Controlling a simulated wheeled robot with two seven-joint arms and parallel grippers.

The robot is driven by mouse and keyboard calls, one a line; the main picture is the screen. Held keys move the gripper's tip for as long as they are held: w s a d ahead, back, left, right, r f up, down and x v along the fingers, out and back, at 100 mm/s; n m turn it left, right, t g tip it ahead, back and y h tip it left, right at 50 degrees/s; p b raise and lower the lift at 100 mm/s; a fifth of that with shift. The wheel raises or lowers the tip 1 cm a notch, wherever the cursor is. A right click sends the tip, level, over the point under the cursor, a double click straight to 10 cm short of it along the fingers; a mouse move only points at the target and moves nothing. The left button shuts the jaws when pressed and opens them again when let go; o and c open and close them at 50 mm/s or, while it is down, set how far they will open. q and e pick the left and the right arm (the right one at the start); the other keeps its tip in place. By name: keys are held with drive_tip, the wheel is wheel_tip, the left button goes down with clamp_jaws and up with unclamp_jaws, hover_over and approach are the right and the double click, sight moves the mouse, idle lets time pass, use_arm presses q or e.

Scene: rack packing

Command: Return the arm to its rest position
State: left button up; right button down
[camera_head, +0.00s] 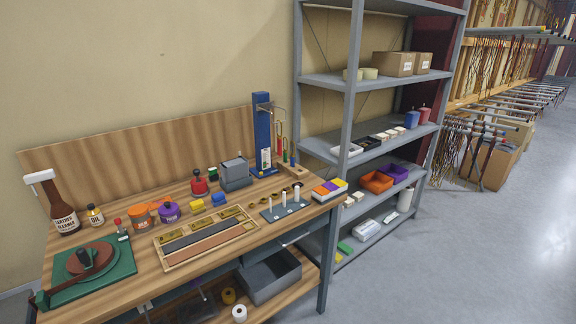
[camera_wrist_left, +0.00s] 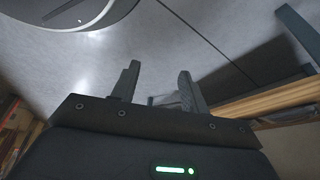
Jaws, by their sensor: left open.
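My left gripper (camera_wrist_left: 158,85) shows in the left wrist view with its two dark fingers apart and nothing between them. It hangs over the grey floor, with a wooden edge to its right. Neither gripper shows in the head view, and no arm reaches over the workbench (camera_head: 120,300) there. My right gripper is in neither view.
The workbench holds bottles, jars, a green mat (camera_head: 120,265), a wooden tray (camera_head: 165,262) and a blue stand (camera_head: 263,130). A grey metal shelf unit (camera_head: 352,100) stands right of it with boxes and bins. The floor (camera_head: 480,240) at the right is clear.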

use_arm(q)
drive_tip(key=s+a+f+n+g+y, duration=0.1)
drive_tip(key=s+a+n, duration=0.1)
drive_tip(key=s, duration=0.7)
drive_tip(key=s+a+f+n+g+y, duration=0.1)
drive_tip(key=s+a+f, duration=0.1)
drive_tip(key=s, duration=0.6)
drive_tip(key=shift+s+a+n+g, duration=0.3)
drive_tip(key=shift+s+a+n, duration=0.1)
drive_tip(key=shift+a, duration=0.45)
drive_tip(key=shift+w, duration=0.1)
